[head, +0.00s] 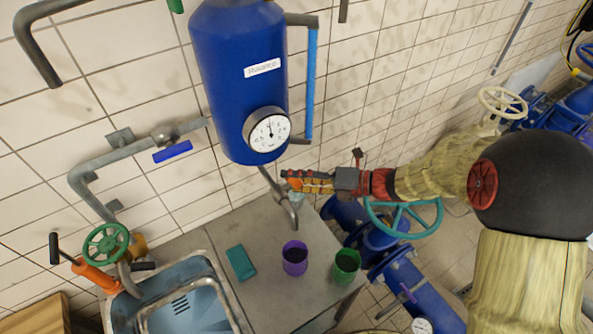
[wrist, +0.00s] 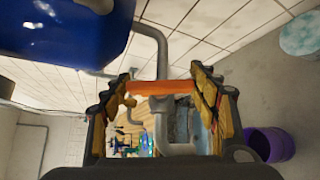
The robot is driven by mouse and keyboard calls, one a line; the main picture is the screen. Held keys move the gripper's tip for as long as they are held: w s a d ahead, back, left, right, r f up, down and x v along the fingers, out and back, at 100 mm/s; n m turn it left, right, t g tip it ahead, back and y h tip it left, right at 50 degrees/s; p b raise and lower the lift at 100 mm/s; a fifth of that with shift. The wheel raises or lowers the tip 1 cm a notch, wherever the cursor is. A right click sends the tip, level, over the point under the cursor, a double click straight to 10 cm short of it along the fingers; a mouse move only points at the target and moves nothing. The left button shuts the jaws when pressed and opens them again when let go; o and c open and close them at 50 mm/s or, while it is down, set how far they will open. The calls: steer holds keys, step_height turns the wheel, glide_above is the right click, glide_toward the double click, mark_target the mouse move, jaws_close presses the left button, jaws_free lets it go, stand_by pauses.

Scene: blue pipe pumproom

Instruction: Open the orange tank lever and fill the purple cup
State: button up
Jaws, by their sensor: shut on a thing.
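The orange tank lever (wrist: 160,87) lies across between the fingers of my gripper (wrist: 165,108) in the wrist view. In the head view my gripper (head: 290,182) is just under the blue tank (head: 232,90), shut on the lever, and its fingers hide most of it. A grey outlet pipe (head: 287,207) runs down from the tank and ends above the counter. The purple cup (head: 294,260) stands upright on the counter near the pipe's mouth; I cannot tell whether it is exactly beneath it. Its inside looks dark, and its contents are unclear. The wrist view shows the purple cup (wrist: 270,145) at the right.
A green cup (head: 346,266) stands right of the purple cup on the grey counter (head: 262,292). A teal cloth (head: 240,263) lies left. A sink (head: 185,300) is at the lower left. A teal valve wheel (head: 405,217) and blue pipes are below my arm.

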steer(key=shift+r+m+p, duration=0.2)
steer(key=shift+m+p, duration=0.1)
steer(key=shift+p, duration=0.6)
steer(key=shift+f+h+p, duration=0.25)
steer(key=shift+h+p, duration=0.2)
steer(key=shift+h, duration=0.05)
steer(key=o, duration=1.2)
steer(key=v, duration=1.2)
steer(key=shift+f, duration=0.1)
